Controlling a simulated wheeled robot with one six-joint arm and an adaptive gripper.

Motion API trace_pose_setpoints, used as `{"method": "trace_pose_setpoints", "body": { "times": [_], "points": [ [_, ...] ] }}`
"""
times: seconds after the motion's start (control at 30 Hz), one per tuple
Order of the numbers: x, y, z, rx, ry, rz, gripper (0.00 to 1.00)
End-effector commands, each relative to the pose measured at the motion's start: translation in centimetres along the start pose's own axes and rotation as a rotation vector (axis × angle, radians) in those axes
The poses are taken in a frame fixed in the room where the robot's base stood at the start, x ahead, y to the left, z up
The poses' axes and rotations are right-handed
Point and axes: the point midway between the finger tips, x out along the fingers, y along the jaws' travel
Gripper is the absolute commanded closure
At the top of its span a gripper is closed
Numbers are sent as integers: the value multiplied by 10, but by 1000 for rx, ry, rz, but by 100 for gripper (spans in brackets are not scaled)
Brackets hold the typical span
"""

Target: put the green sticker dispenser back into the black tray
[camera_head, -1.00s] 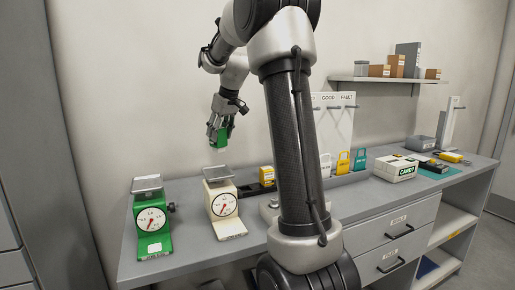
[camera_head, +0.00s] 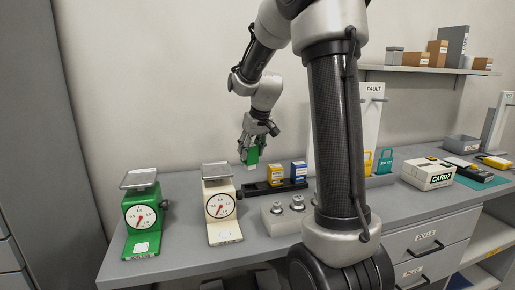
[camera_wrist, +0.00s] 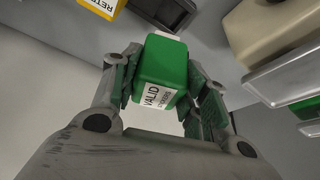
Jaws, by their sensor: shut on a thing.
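The green sticker dispenser (camera_head: 250,156) is held in my gripper (camera_head: 254,145), above the left end of the black tray. In the wrist view the dispenser (camera_wrist: 163,72) sits between both fingers (camera_wrist: 160,100), with a white label reading VALID toward the camera. The black tray (camera_head: 254,190) lies on the table behind the weights block. A yellow dispenser (camera_head: 276,176) and a blue dispenser (camera_head: 299,173) stand in its middle and right parts. The left part of the tray looks empty. The dispenser is apart from the tray.
A cream scale (camera_head: 220,205) stands just left of the tray, and a green scale (camera_head: 142,220) farther left. A grey block with metal weights (camera_head: 285,218) is in front of the tray. A white FAULT board (camera_head: 370,120) and a CARDY box (camera_head: 428,174) are to the right.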

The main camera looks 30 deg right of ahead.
Motion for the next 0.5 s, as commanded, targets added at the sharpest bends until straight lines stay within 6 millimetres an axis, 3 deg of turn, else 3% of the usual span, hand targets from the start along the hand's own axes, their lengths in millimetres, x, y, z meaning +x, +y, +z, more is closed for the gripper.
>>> {"method": "trace_pose_setpoints", "body": {
  "times": [0.5],
  "points": [
    [42, -1, 18, 1, 0, 0, 75]
  ]
}}
